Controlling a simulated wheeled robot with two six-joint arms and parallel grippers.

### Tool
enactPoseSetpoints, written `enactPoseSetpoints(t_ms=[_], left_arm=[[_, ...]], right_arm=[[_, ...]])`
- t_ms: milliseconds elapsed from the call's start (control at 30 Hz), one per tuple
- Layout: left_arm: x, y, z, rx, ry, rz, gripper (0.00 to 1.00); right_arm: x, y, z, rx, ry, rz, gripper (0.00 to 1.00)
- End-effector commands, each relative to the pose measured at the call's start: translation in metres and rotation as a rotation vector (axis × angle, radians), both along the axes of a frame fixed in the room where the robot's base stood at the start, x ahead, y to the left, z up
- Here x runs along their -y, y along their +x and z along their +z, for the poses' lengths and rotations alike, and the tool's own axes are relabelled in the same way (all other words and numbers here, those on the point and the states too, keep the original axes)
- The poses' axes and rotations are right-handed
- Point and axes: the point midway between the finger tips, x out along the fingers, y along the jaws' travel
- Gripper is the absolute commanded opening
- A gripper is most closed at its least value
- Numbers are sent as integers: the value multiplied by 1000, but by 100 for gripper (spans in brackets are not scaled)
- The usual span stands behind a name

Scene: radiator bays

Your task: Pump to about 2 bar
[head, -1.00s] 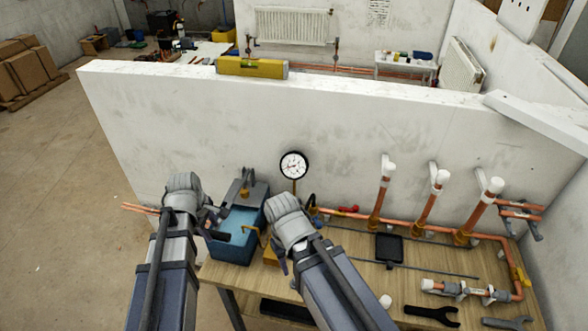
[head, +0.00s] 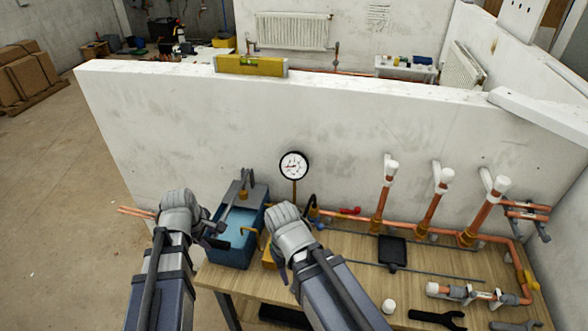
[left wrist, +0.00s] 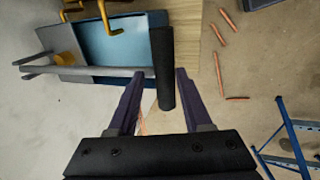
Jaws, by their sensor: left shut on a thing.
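The blue test pump (head: 230,250) stands at the left end of the wooden bench, with water in its open tank. Its grey lever (head: 234,203) ends in a black handle grip (left wrist: 162,65). My left gripper (head: 212,235) is shut on this handle; its two fingers flank the grip in the left wrist view (left wrist: 155,85). The round white gauge (head: 294,166) stands upright behind the pump; its needle points left, but its figures are too small to read. My right gripper (head: 284,268) hangs over the bench right of the pump, its fingers mostly hidden by its own wrist.
Copper pipes (head: 425,210) with white caps rise along the wall at right. A red-handled valve (head: 350,211), a black tray (head: 392,251) and a wrench (head: 437,318) are on the bench. A yellow level (head: 250,66) lies on the wall top.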

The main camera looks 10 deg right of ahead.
Motion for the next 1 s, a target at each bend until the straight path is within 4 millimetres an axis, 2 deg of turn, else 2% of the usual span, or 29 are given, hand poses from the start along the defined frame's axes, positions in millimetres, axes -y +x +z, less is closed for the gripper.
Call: enactPoseSetpoints(t_ms=[33,300,467,833,1000], left_arm=[[3,9,11,3,-3,-2,1],[5,15,43,-86,30,-4,0],[6,15,50,-118,41,-2,0],[6,15,50,-126,45,-3,0],[8,23,72,-173,61,-5,0]], right_arm=[[0,0,11,0,0,0,50],[0,0,48,0,0,0,50],[0,0,56,0,0,0,50],[0,0,56,0,0,0,50],[0,0,80,0,0,0,50]])
